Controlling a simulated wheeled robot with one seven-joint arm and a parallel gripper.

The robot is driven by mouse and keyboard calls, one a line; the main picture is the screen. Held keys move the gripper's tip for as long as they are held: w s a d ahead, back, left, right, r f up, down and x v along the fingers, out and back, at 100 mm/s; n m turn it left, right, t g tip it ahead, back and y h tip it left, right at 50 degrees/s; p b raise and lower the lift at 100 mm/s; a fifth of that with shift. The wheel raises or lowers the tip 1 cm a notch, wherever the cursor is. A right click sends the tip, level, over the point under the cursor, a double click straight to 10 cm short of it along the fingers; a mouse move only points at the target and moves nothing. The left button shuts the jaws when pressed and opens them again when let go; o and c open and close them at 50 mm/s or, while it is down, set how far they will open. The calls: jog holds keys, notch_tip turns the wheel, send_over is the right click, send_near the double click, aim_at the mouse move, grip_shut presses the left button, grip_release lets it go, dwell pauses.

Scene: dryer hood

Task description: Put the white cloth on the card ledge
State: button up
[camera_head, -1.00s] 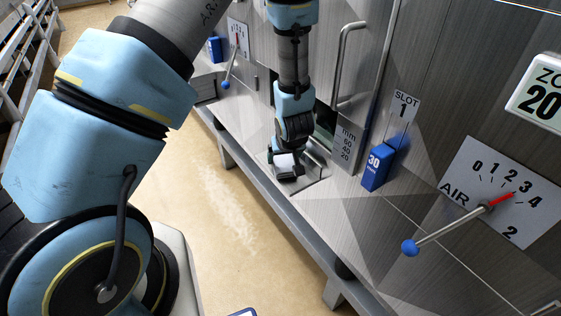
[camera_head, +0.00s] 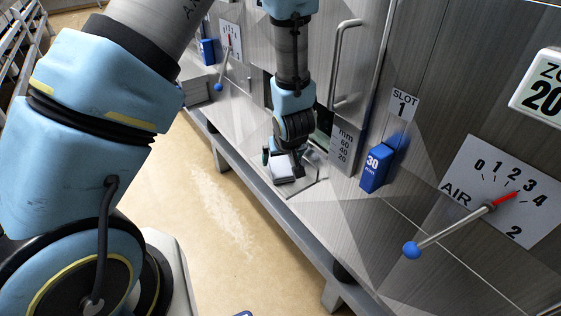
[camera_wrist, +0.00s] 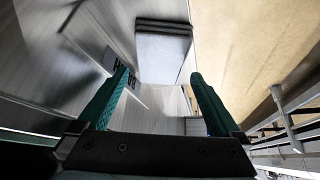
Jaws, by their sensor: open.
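A white folded cloth (camera_head: 282,169) shows as a small pale block at my gripper on the steel shelf along the machine front. In the wrist view the cloth (camera_wrist: 163,56) is a flat grey-white stack with dark layered edges, mostly ahead of my fingertips. My gripper (camera_wrist: 160,76) is open, its two green fingers spread, with nothing held between them. In the head view my gripper (camera_head: 283,161) points down and partly hides the cloth. I cannot tell which surface is the card ledge.
A steel shelf (camera_head: 340,225) runs along the machine front. A blue block marked 30 (camera_head: 376,168) stands beside the mm scale (camera_head: 342,150). A lever with a blue knob (camera_head: 411,250) sticks out at the right. A vertical handle (camera_head: 338,65) rises behind my gripper.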

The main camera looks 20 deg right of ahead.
jog(key=p+v, duration=0.2)
jog(key=v, duration=0.7)
jog(key=w+a+r+g+h, duration=0.1)
jog(key=w+a+r, duration=0.2)
jog(key=a, duration=0.3)
jog(key=w+a+r+g, duration=0.1)
jog(key=w+a+r, duration=0.25)
jog(key=a, duration=0.25)
jog(key=s+a+r+g+y, duration=0.1)
jog(key=s+a+r, duration=0.1)
jog(key=a, duration=0.7)
jog(key=s+a+r+n+g+y, duration=0.1)
jog(key=s+a+r, duration=0.1)
jog(key=a, duration=0.8)
jog(key=shift+a+r, duration=0.35)
jog(key=shift+r, duration=0.25)
jog(key=shift+s+b, duration=0.1)
jog(key=shift+b, duration=0.2)
jog(key=shift+f+b, duration=0.75)
jog(key=shift+f, duration=0.05)
